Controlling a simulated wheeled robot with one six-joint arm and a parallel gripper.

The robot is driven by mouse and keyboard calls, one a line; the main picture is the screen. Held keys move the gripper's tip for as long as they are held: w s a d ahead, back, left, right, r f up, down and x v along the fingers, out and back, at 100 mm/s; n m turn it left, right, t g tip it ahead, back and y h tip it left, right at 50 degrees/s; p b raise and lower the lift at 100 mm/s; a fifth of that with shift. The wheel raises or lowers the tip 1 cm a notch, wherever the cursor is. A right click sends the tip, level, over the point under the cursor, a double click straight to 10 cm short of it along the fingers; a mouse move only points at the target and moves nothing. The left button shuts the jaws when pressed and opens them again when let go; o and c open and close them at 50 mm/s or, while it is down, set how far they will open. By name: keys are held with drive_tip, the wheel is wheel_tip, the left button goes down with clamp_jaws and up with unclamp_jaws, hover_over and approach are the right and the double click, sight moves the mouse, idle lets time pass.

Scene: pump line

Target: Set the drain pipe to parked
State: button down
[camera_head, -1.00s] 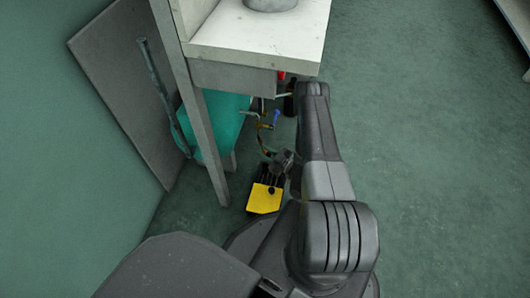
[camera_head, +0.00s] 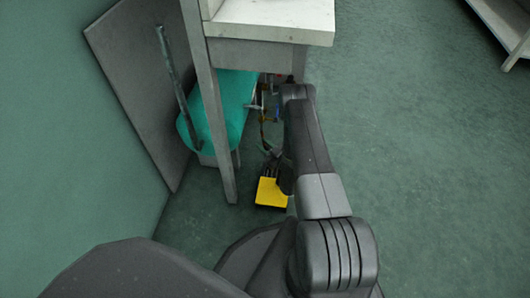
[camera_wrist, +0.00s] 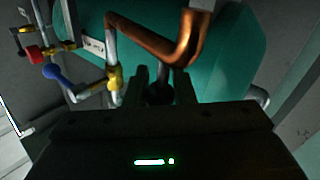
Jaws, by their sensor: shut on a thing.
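The copper pipe (camera_wrist: 160,40), which looks like the drain pipe, bends across the top of the wrist view in front of the teal tank (camera_wrist: 230,75). My gripper (camera_wrist: 162,84) has its two dark fingers close about a dark round knob (camera_wrist: 160,93) below the pipe's bend. A grey stem rises from the knob towards the bend; how they join is hidden. In the head view my arm covers my gripper and most of the pipework. The teal tank (camera_head: 225,105) shows there under the bench.
A blue handle (camera_wrist: 54,73), a red knob (camera_wrist: 33,53) and brass fittings lie left of the pipe. The bench (camera_head: 270,22) overhangs this space, with a leg (camera_head: 216,135) at front. A yellow block (camera_head: 271,193) sits low by my arm. Open floor (camera_head: 420,150) lies right.

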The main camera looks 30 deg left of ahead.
drive_tip(key=c, duration=1.2)
unclamp_jaws()
drive_tip(key=p+v, duration=0.3)
drive_tip(key=v, duration=1)
drive_tip(key=shift+d, duration=0.4)
drive_tip(key=shift+s, duration=0.1)
